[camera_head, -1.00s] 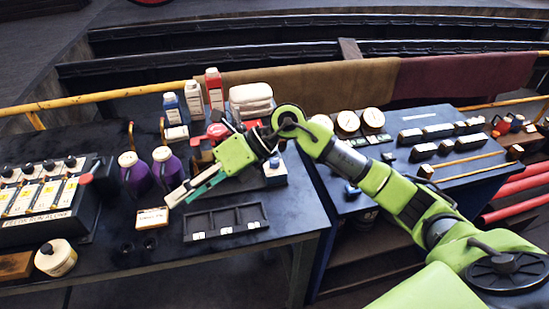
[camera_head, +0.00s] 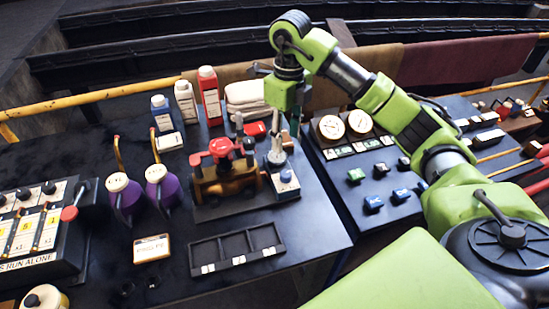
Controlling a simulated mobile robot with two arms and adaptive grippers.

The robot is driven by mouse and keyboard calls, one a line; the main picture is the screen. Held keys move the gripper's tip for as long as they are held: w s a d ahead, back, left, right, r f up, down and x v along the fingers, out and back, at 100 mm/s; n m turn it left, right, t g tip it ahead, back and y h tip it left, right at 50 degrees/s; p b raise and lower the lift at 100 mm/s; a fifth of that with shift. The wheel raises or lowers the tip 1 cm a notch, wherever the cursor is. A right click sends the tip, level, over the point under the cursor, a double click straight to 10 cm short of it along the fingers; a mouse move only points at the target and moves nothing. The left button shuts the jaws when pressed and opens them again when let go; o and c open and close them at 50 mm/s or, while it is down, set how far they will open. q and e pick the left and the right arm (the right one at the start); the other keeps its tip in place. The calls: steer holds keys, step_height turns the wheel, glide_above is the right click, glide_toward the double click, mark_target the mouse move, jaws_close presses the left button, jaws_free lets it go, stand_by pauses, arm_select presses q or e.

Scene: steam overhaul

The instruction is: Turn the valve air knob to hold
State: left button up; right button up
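My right gripper (camera_head: 277,158) points down at the right end of the brass valve assembly (camera_head: 225,182), which carries red handles (camera_head: 222,147). Its fingers look close together, but I cannot tell whether they are shut or touch anything. Just below and right of the fingertips is a small pale box with a blue knob (camera_head: 286,175) on top; it may be the valve air knob. Its label is too small to read. My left gripper is not in view.
Two purple oil cans (camera_head: 124,194) stand left of the valve. Bottles (camera_head: 210,96) stand behind it. An empty black three-slot tray (camera_head: 235,247) lies in front. Gauges (camera_head: 330,128) and coloured blocks (camera_head: 373,203) sit on the right bench. A lever panel (camera_head: 40,235) is at far left.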

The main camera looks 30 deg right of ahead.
steer(key=p, duration=0.3)
glide_above(286, 174)
steer(key=f, duration=0.6)
steer(key=shift+s+d+f, duration=0.1)
steer(key=shift+s+f, duration=0.1)
steer(key=shift+f, duration=0.15)
steer(key=f+p, duration=0.1)
steer(key=f, duration=0.5)
steer(key=shift+w, duration=0.2)
steer(key=shift+f, duration=0.35)
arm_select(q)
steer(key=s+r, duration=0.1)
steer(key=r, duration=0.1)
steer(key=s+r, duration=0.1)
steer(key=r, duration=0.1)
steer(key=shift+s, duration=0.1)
arm_select(e)
steer(key=c, duration=1.1)
